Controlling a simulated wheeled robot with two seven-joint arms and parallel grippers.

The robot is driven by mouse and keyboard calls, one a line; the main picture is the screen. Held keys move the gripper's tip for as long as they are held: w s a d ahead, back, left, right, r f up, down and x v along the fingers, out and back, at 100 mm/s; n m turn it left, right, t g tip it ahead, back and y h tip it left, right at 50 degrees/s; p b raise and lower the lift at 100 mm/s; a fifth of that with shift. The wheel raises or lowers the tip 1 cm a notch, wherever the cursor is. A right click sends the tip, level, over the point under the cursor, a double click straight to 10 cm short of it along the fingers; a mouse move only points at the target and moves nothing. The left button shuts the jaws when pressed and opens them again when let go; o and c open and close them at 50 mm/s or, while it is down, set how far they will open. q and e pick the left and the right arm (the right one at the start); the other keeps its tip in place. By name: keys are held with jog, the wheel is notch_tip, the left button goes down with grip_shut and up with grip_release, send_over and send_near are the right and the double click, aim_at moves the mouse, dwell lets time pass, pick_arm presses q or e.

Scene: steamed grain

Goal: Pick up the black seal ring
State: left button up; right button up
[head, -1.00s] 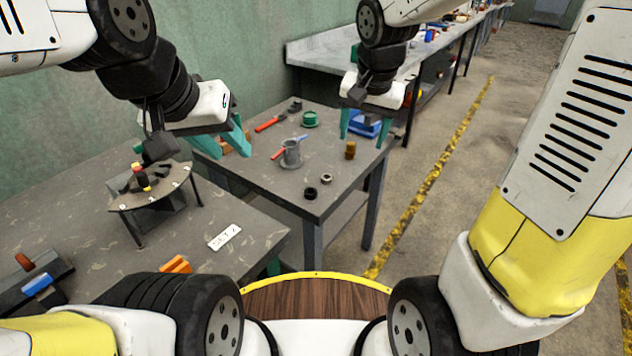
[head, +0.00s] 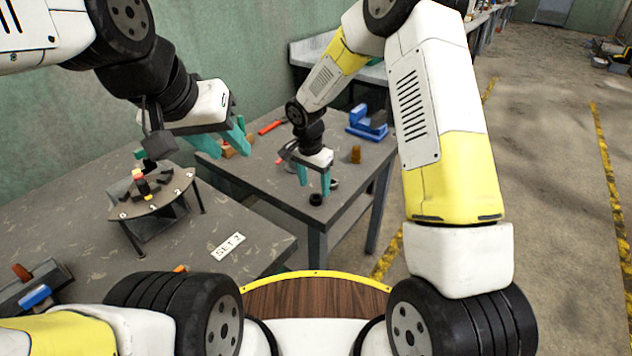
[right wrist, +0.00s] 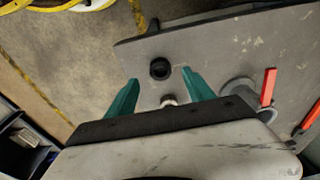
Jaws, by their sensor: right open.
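The black seal ring (head: 316,199) lies flat on the far grey table near its front edge. My right gripper (head: 314,188) is open and points down just above and behind it. In the right wrist view the black ring (right wrist: 160,68) shows slightly beyond the gap between the teal fingertips (right wrist: 159,88), not held. A lighter metal ring (right wrist: 168,101) lies between the fingers in that view; it is partly hidden by a finger in the head view (head: 335,184).
A grey cup-like part (right wrist: 238,92) and a red-handled tool (right wrist: 268,87) lie beside the right gripper. A brass cylinder (head: 356,154) and blue part (head: 367,122) stand farther right. A round stand (head: 150,205) and SET 2 plate (head: 228,246) are on the near table.

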aim_at(316, 197)
jog(key=f, duration=0.4)
jog(key=shift+w+d+f, duration=0.25)
jog(key=shift+w+f, duration=0.15)
grip_shut()
